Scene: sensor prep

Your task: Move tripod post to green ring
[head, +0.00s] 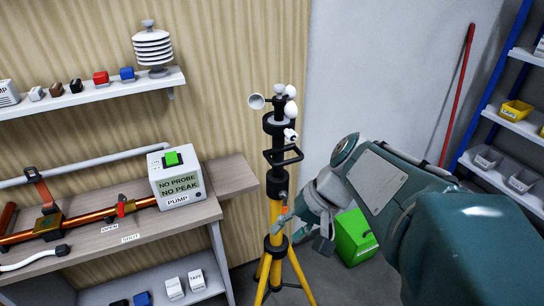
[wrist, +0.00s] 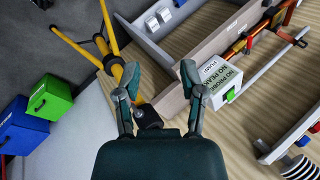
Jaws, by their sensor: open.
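The tripod post (head: 277,185) stands upright on yellow legs in the middle of the head view, with black fittings and white wind cups at its top. In the wrist view its yellow legs (wrist: 108,45) run in from the top left, and a black part (wrist: 148,117) shows between my finger bases. My gripper (head: 297,212) is at the right side of the post, near the top of the yellow section. In the wrist view my gripper (wrist: 160,72) has its fingers spread wide. I cannot tell whether a finger touches the post. No green ring is visible.
A wooden bench (head: 232,180) with a white pump box (head: 178,185) stands left of the post. A shelf (head: 95,92) hangs above it. A green bin (head: 355,237) is on the floor behind my arm. A blue rack (head: 480,90) with trays is at the right.

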